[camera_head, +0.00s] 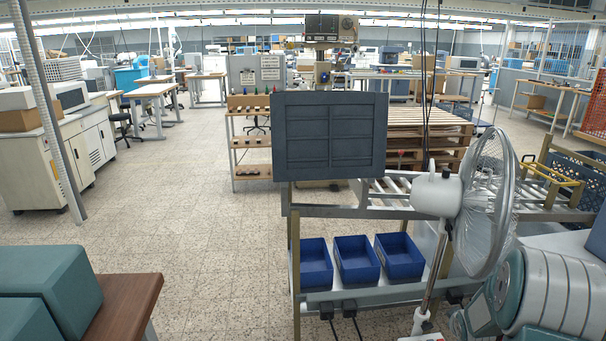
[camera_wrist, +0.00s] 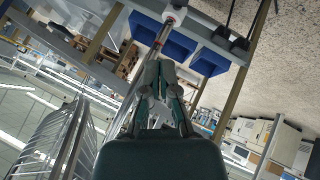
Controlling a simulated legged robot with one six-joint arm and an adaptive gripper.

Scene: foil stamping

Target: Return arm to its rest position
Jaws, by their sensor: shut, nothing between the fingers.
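My gripper (camera_wrist: 160,68) shows in the middle of the wrist view, with its teal body below it. Its fingers are together and nothing shows between them. The wrist view is strongly tilted, with the floor at the upper right and ceiling lights at the lower left. The gripper's fingers do not show clearly in the head view. Rounded teal and pale parts stand at the lower right of the head view; I cannot tell for sure whether they are my arm.
A fan (camera_head: 490,205) on a pole stands at the right, close to those parts. Blue bins (camera_head: 356,259) sit on a low shelf under the roller conveyor (camera_head: 400,195). A dark panel (camera_head: 330,136) stands upright behind them. Floor (camera_head: 190,225) is open at centre left.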

